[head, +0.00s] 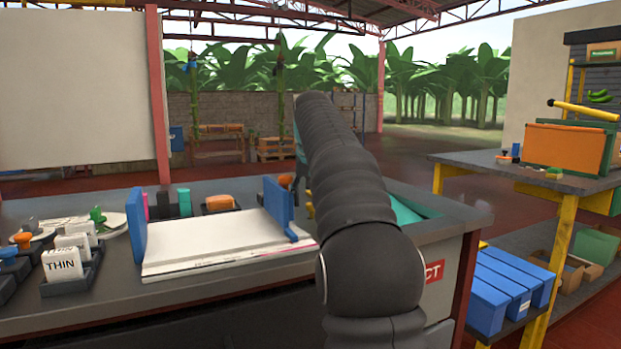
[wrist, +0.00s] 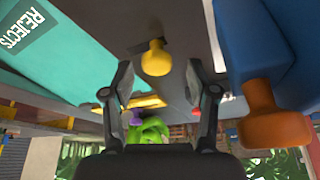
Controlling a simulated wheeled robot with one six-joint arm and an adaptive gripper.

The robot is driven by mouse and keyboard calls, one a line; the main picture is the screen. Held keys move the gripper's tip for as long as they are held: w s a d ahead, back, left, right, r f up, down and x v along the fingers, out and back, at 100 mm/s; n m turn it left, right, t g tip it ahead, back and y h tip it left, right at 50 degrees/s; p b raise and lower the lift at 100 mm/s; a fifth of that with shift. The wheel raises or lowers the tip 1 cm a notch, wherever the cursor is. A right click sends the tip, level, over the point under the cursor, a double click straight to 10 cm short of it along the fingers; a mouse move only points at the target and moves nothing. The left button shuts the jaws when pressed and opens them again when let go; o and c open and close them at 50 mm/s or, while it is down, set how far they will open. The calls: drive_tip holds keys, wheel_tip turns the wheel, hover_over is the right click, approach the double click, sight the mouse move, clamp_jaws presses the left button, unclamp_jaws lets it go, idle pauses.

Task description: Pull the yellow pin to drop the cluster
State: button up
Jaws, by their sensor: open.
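The yellow pin (wrist: 155,58) shows in the wrist view as a rounded knob on a grey surface. My gripper (wrist: 158,72) is open, with one finger on each side of the knob and visible gaps between. A small yellow piece (head: 309,205), perhaps the same pin, shows beside my arm in the head view. A green cluster-like shape (wrist: 152,130) with a purple part is partly hidden behind my gripper in the wrist view; I cannot tell whether it hangs from the pin.
An orange knob on a blue block (wrist: 275,115) is close to the right finger. A teal REJECTS bin (wrist: 60,45) lies left. A side table (head: 560,183) stands right.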

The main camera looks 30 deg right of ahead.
drive_tip(key=v, duration=1)
drive_tip(key=shift+a+r, duration=0.2)
drive_tip(key=shift+r, duration=0.05)
drive_tip(key=shift+s, duration=0.15)
drive_tip(key=s+a+f+n+t, duration=0.1)
drive_tip(key=s+a+f+n, duration=0.1)
drive_tip(key=s+a+f, duration=0.35)
drive_tip(key=s+a+f+n, duration=0.1)
drive_tip(key=s+a+f, duration=0.2)
drive_tip(key=s+a, duration=0.5)
drive_tip(key=s+a+f+n+y, duration=0.1)
drive_tip(key=s+a+f, duration=0.1)
drive_tip(key=s+f, duration=0.7)
drive_tip(key=s+a+f+n, duration=0.1)
drive_tip(key=s+a+f, duration=0.2)
drive_tip(key=s+f, duration=0.6)
wheel_tip(320, 180, down, 5)
drive_tip(key=shift+a+r+t+y, duration=0.2)
drive_tip(key=shift+a+t+y, duration=0.1)
drive_tip(key=shift+y, duration=0.1)
